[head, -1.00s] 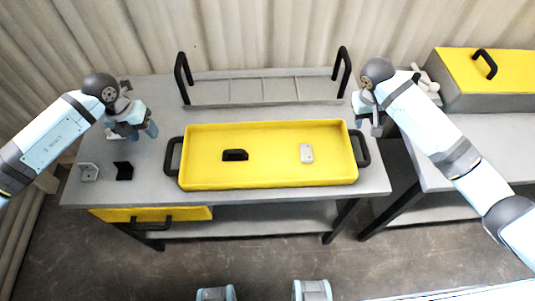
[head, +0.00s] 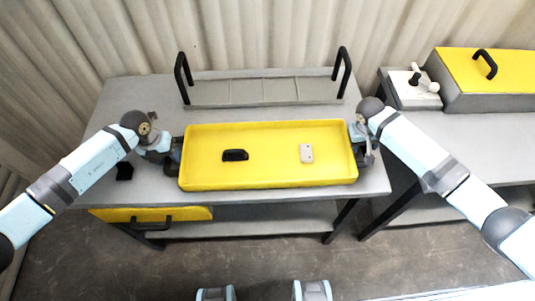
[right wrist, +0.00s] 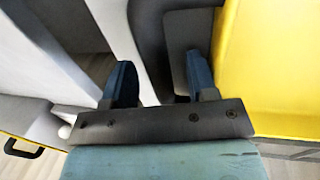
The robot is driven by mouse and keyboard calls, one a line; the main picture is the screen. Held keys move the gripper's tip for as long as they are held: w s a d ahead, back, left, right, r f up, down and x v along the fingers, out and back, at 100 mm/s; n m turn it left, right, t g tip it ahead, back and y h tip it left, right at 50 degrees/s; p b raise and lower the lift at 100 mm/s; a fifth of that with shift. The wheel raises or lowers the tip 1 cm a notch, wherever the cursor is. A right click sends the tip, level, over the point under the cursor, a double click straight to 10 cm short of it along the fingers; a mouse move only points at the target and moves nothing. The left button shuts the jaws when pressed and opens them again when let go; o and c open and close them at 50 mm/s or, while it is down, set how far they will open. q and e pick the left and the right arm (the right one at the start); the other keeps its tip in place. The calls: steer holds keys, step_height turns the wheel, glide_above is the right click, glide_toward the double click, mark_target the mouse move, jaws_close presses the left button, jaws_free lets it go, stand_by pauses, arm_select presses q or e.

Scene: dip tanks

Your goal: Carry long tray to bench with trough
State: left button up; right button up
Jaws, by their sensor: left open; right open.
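The long yellow tray (head: 270,180) sits flat on the left grey bench (head: 110,105). It holds a black piece (head: 235,155) and a pale piece (head: 306,153). My left gripper (head: 174,152) is open at the tray's left handle, which it mostly hides. My right gripper (head: 369,153) is open at the right handle. In the right wrist view, the dark right handle (right wrist: 152,45) runs between the open fingers (right wrist: 160,85), with one finger inside its loop. The second bench (head: 470,150) stands at the right. I cannot tell which item is the trough.
A grey divided rack (head: 262,93) with two tall black handles stands behind the tray. A grey box with a yellow lid (head: 505,68) and a white device (head: 410,90) stand on the right bench. A gap separates the benches. A black bracket (head: 124,171) lies left of the tray.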

arm_select(q)
steer(key=shift+d+f, duration=0.1)
steer(key=shift+f, duration=0.35)
arm_select(e)
steer(key=shift+f, duration=0.5)
arm_select(q)
jaws_close()
arm_select(e)
jaws_close()
arm_select(q)
steer(key=shift+r, duration=0.1)
arm_select(e)
steer(key=shift+r, duration=0.1)
